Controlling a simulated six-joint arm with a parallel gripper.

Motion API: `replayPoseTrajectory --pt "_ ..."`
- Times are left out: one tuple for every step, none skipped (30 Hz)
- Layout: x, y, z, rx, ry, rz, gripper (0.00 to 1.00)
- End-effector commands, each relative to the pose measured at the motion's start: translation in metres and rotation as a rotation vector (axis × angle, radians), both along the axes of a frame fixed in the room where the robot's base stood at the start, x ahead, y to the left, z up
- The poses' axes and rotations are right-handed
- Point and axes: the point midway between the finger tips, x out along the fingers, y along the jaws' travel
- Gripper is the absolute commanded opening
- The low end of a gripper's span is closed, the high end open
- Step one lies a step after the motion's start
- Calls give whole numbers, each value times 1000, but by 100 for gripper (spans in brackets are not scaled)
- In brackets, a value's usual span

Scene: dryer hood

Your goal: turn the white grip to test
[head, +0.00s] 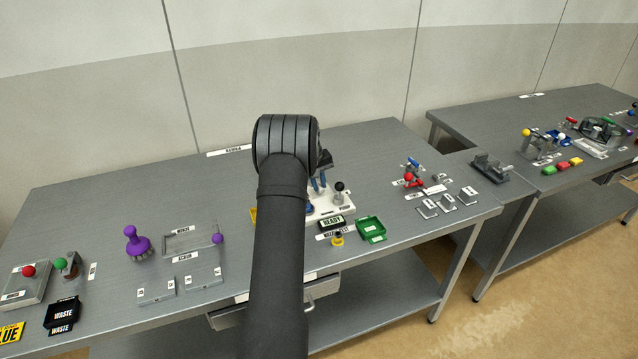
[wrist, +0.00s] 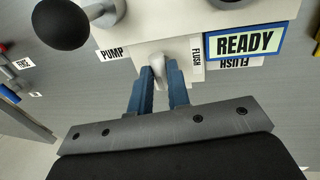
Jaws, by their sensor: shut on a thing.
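No label reading TEST can be made out. In the head view the white unit (head: 343,206) stands on the table, partly behind my arm.
A READY sign (wrist: 245,43) is right of the grip. A black ball knob (wrist: 62,24) rises at the upper left of the wrist view. A green tray (head: 371,230) and a yellow-ringed part (head: 337,239) sit near the table's front edge. Small brackets (head: 448,202) stand farther right.

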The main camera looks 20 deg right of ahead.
Motion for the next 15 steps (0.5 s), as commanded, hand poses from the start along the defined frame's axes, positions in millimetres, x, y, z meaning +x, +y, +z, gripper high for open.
replayPoseTrajectory --pt "0 0 0 0 1 -15 0" --pt "0 0 0 0 1 -20 0" --pt "0 0 0 0 1 -25 0" --pt "0 0 0 0 1 -27 0" --pt "0 0 0 0 1 -28 0" --pt "0 0 0 0 1 -28 0" --pt "0 0 0 0 1 -28 0" --pt "0 0 0 0 1 -28 0" --pt "0 0 0 0 1 -28 0" --pt "0 0 0 0 1 -27 0" --pt "0 0 0 0 1 -27 0" --pt "0 0 0 0 1 -27 22" --pt "0 0 0 0 1 -27 28" --pt "0 0 0 0 1 -27 34" --pt "0 0 0 0 1 -26 38"
